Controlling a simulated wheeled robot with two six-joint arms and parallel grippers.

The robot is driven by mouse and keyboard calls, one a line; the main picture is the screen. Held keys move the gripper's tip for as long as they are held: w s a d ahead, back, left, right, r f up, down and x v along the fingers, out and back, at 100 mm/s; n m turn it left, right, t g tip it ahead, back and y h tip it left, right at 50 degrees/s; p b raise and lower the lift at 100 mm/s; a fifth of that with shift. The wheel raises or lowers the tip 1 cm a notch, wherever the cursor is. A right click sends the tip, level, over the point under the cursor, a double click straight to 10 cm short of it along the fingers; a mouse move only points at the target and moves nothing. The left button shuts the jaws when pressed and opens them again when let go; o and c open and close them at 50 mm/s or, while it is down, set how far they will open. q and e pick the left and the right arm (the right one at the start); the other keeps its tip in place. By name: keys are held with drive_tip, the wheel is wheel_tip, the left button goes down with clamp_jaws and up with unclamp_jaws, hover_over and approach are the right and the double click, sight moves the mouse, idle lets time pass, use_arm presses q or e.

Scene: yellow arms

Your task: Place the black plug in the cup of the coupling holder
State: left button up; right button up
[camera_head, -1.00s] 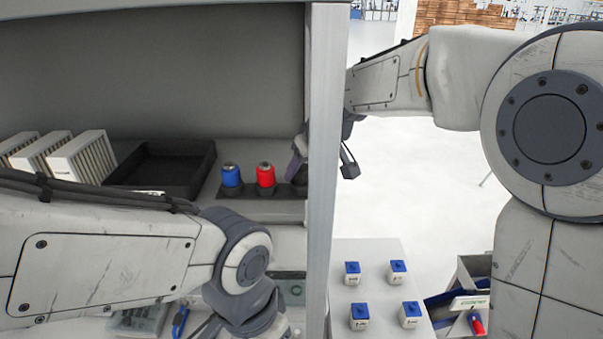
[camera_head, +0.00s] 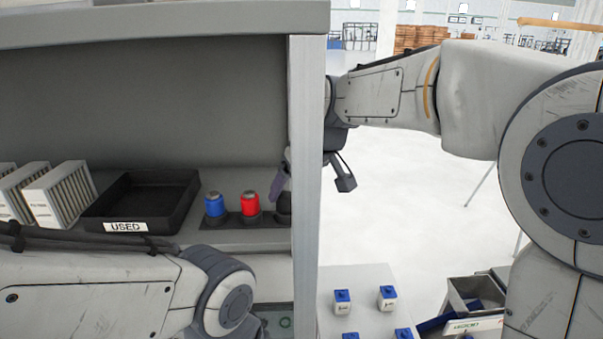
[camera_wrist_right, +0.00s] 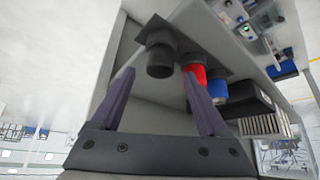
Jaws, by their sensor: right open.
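The black plug (camera_wrist_right: 160,66) appears as a dark cylinder standing in a wider black cup of the coupling holder (camera_wrist_right: 160,36) in the right wrist view. In the head view, the holder (camera_head: 232,220) stands on the shelf with a blue plug (camera_head: 215,206) and a red plug (camera_head: 250,204). Its right end is dark and partly hidden by the post. My right gripper (camera_wrist_right: 159,76) is open, its fingers apart on either side of the black plug in the picture; contact cannot be told. My left gripper is out of view below the head frame.
A grey post (camera_head: 305,180) stands before my right gripper. A black tray marked USED (camera_head: 125,226) and white boxed units (camera_head: 58,195) are on the shelf to the left. Below right are a white surface (camera_head: 362,318) with blue-topped cubes and a bin (camera_head: 476,290).

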drive_tip(key=b+v, duration=0.1)
drive_tip(key=v, duration=0.7)
